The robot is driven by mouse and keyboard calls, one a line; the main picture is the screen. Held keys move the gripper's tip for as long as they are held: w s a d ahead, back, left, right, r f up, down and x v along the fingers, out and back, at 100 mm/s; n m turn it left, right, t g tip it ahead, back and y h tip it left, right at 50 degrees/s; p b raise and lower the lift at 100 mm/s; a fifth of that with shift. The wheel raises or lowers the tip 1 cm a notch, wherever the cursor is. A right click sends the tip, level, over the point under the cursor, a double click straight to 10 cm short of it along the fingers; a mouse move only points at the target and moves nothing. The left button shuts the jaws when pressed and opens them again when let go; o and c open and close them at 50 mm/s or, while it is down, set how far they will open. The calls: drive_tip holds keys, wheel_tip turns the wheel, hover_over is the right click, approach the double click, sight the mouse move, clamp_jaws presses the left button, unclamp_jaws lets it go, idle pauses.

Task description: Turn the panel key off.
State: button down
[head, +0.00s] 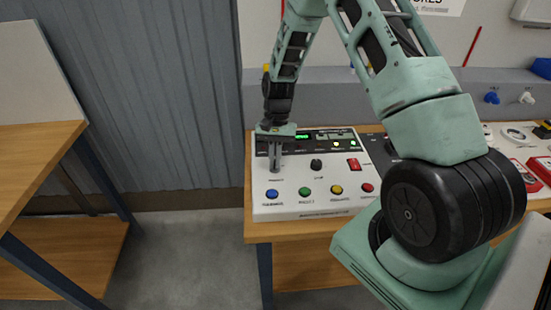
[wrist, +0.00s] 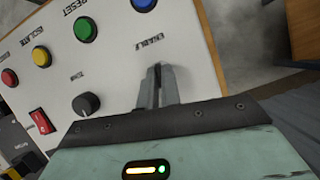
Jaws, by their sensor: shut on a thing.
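The white control panel (head: 310,207) stands on the wooden bench. My gripper (head: 275,167) points down at the panel's left part, above the blue button. In the wrist view the fingers of my gripper (wrist: 160,72) are close together at the spot labelled ENABLE. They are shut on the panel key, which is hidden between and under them. I cannot tell which way the key is turned.
Blue (head: 272,194), green (head: 305,191), yellow (head: 336,190) and red (head: 367,188) buttons line the panel's front. A black knob (head: 316,164) and a red rocker switch (head: 353,164) are right of my gripper. A wooden shelf unit (head: 30,150) stands at left.

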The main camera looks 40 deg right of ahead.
drive_tip(key=shift+w+n+h, duration=0.1)
drive_tip(key=shift+n+h, duration=0.3)
drive_tip(key=shift+n, duration=0.6)
drive_tip(key=c, duration=1.6)
unclamp_jaws()
drive_tip(key=shift+r, duration=0.1)
drive_tip(key=b+v, duration=0.3)
drive_tip(key=v, duration=1.4)
drive_tip(key=shift+w+b, duration=0.3)
drive_tip(key=shift+b, duration=0.1)
